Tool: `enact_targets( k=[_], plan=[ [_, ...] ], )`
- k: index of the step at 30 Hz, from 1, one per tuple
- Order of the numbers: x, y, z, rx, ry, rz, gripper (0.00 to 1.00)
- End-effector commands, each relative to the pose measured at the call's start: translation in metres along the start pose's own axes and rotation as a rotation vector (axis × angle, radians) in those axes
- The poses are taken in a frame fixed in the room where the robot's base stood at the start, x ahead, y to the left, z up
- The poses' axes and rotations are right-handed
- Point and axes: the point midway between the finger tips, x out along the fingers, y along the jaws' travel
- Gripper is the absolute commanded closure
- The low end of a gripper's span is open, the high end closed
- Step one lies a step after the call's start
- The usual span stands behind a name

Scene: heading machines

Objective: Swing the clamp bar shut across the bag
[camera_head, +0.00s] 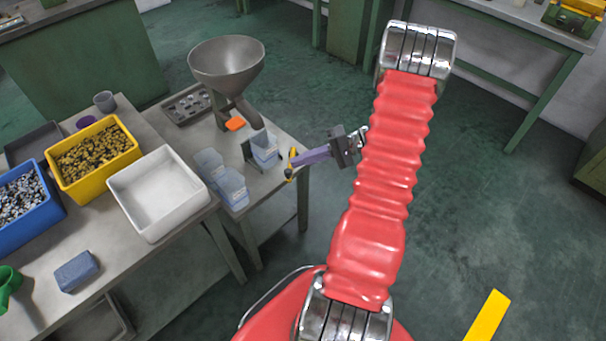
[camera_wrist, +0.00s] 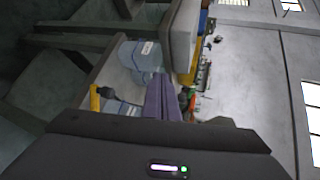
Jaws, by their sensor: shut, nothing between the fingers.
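My gripper (camera_head: 300,159) has its purple fingers together, with nothing between them. It reaches in from the right at the table's right edge. In the wrist view the shut fingers (camera_wrist: 163,98) point away over the table. A yellow piece with a dark knob, seemingly the clamp bar's handle (camera_head: 290,166), is right at the fingertips. It also shows left of the fingers in the wrist view (camera_wrist: 95,98); I cannot tell whether they touch. A pale blue bag (camera_head: 265,150) stands upright just left of the fingertips, beside a dark upright plate. The bar's full length is partly hidden.
Two more pale blue bags, the nearer one (camera_head: 232,188) in front, stand on the table. A metal hopper (camera_head: 226,62) rises behind, with an orange piece (camera_head: 235,124) below it. A white bin (camera_head: 157,232) and a yellow bin (camera_head: 72,189) stand left.

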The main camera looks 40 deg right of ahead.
Motion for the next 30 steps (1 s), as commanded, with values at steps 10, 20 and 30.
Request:
enact_targets(
  k=[10, 20, 30],
  plan=[
    [-0.045, 0.086, -0.021, 0.025, 0.243, -0.203, 1.0],
    [-0.081, 0.158, -0.024, 0.018, 0.476, -0.331, 1.0],
    [-0.087, 0.169, -0.023, 0.012, 0.518, -0.349, 1.0]
  ],
)
